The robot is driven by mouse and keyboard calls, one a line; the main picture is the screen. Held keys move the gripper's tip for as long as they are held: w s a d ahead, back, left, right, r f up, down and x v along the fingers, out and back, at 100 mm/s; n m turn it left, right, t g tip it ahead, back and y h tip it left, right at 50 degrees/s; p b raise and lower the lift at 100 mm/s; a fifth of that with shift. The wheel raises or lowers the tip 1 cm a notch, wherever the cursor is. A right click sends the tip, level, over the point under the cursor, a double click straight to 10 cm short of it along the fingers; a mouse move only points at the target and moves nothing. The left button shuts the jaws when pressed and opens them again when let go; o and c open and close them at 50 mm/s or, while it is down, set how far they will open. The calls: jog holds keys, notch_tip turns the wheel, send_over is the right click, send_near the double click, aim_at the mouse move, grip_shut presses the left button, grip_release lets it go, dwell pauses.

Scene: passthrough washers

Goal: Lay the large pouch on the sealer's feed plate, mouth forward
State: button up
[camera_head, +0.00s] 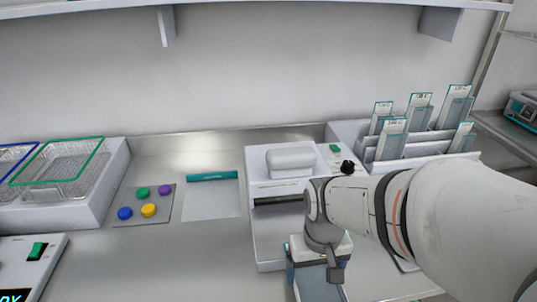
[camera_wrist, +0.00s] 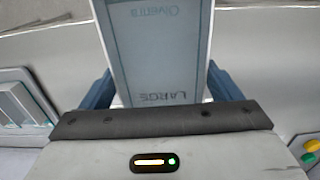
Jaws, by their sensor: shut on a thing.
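My gripper (camera_head: 318,268) is shut on the large pouch (camera_head: 322,287), which hangs over the front of the sealer. In the wrist view the pouch (camera_wrist: 155,50) lies between the blue fingers (camera_wrist: 160,88); it is pale with a teal-blue border and the word LARGE. The sealer (camera_head: 290,165) is a white box with a rounded top, a dark slot and a green switch. Its pale feed plate (camera_head: 270,235) extends forward below the slot. My arm hides the plate's right part. I cannot tell whether the pouch touches the plate.
A rack (camera_head: 410,150) of upright pouches stands right of the sealer. Left of the sealer lie a flat sheet with a teal strip (camera_head: 212,200) and a mat with coloured discs (camera_head: 147,205). Wire baskets (camera_head: 62,165) stand at far left. A shelf (camera_head: 250,8) runs overhead.

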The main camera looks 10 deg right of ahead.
aim_at(299, 223)
jog(key=w+p, duration=0.1)
jog(key=p, duration=0.1)
jog(key=w+r+p, duration=0.1)
jog(key=p, duration=0.1)
jog(key=shift+w, duration=0.15)
jog(key=w, duration=0.2)
jog(key=w+p, duration=0.1)
jog(key=w, duration=0.2)
jog(key=w+f, duration=0.1)
jog(key=w, duration=0.2)
jog(key=shift+w+p, duration=0.2)
jog(key=shift+p, duration=0.2)
jog(key=w+p, duration=0.1)
jog(key=w, duration=0.3)
jog(key=shift+s+f, duration=0.1)
jog(key=shift+f, duration=0.4)
jog(key=shift+s+f, duration=0.1)
jog(key=shift+f, duration=0.15)
jog(key=o, duration=0.8)
jog(key=shift+r, duration=0.1)
